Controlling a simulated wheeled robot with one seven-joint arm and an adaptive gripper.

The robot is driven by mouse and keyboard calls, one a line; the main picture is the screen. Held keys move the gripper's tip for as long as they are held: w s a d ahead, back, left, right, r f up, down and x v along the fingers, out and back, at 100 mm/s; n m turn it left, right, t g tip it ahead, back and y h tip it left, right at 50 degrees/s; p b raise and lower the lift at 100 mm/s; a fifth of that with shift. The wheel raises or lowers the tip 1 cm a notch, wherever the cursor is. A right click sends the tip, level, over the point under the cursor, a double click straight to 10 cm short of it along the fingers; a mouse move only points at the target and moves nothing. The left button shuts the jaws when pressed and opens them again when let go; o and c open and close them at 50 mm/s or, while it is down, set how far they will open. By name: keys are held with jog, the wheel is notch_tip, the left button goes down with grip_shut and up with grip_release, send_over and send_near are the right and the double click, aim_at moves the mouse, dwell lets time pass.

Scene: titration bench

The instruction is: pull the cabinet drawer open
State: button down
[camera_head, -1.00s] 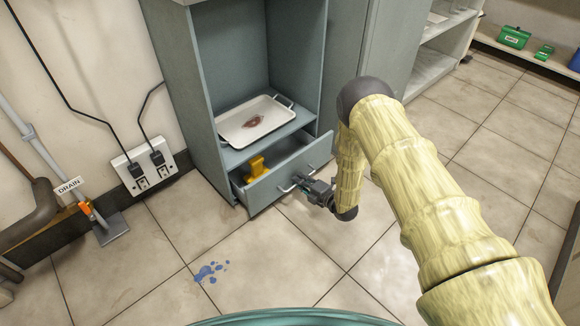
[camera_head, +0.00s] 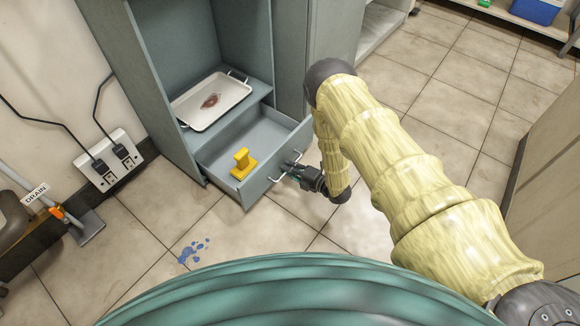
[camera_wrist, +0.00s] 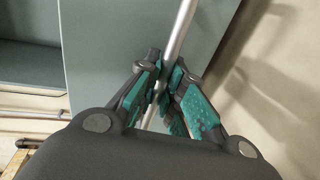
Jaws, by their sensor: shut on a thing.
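The grey-blue cabinet drawer (camera_head: 262,187) stands open, pulled out from under the cabinet shelf. A yellow object (camera_head: 242,164) lies inside it on the drawer floor. The metal drawer handle (camera_head: 279,177) is on its front panel. My gripper (camera_head: 295,172) is at the front panel, shut on the handle. In the wrist view, the green-padded fingers of my gripper (camera_wrist: 172,92) close on the handle bar (camera_wrist: 180,35), with the drawer front (camera_wrist: 110,40) behind. The gripper hides part of the handle.
A white tray (camera_head: 211,100) with a reddish-brown thing on it rests on the shelf above the drawer. Blue spots (camera_head: 192,252) mark the floor at the front left. Wall sockets (camera_head: 117,160) with cables are at left. The tiled floor right of my arm is clear.

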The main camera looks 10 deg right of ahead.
jog(key=c, duration=1.5)
grip_release()
jog(key=shift+c, duration=0.2)
jog(key=v, duration=1.2)
jog(key=shift+d+f, duration=0.1)
